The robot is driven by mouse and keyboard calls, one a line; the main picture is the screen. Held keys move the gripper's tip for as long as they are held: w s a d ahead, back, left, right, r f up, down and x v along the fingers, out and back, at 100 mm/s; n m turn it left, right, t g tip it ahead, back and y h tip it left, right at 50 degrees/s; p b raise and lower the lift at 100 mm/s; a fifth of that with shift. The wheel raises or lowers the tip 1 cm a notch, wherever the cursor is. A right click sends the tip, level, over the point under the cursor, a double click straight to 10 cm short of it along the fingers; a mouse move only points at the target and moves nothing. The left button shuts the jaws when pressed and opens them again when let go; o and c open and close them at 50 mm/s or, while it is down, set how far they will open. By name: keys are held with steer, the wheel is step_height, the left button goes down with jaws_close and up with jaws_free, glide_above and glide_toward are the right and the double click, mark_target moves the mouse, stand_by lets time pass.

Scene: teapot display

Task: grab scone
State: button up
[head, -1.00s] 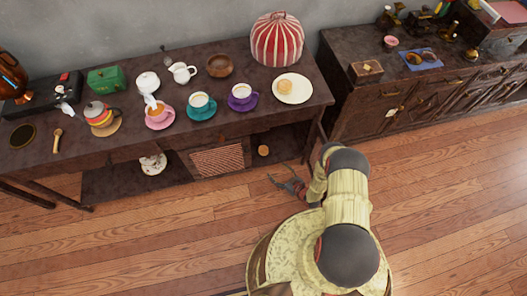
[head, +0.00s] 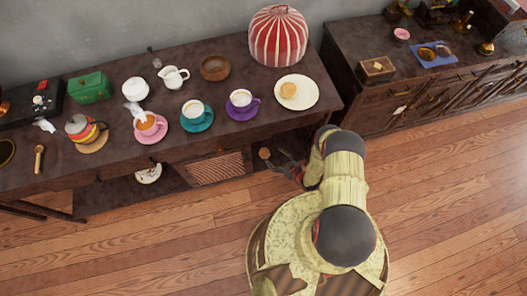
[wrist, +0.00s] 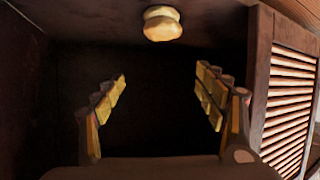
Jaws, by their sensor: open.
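A round, pale golden scone (wrist: 163,23) lies on the lower shelf, at the top middle of the wrist view. It also shows in the head view (head: 264,153), under the table's front edge. My gripper (wrist: 163,80) is open and empty, with its two fingers apart and the scone beyond the tips, roughly between their lines. In the head view my gripper (head: 288,163) is low in front of the shelf, just right of the scone. A second scone-like piece (head: 289,90) sits on a white plate (head: 308,91) on the tabletop.
The dark table (head: 235,133) stands over the shelf. A slatted panel (wrist: 291,90) is right of the fingers in the wrist view. The tabletop holds several cups, a teapot (head: 80,128) and a red striped cosy (head: 278,38). The wooden floor (head: 450,190) is clear on the right.

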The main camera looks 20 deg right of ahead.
steer(key=b, duration=0.6)
glide_toward(267, 155)
steer(key=x, duration=0.3)
steer(key=shift+w+d+f, duration=0.15)
steer(key=shift+w+f, duration=0.2)
steer(key=shift+w, duration=0.05)
steer(key=shift+b+x, duration=0.35)
steer(key=shift+x, duration=1)
steer(key=b+x, duration=0.1)
steer(key=x, duration=0.1)
steer(key=b+x, duration=0.1)
steer(key=x, duration=0.2)
steer(key=shift+s+a+r, duration=0.1)
steer(key=shift+a, duration=0.25)
steer(key=shift+c, duration=0.3)
steer(key=c, duration=1.1)
steer(key=shift+c, duration=0.6)
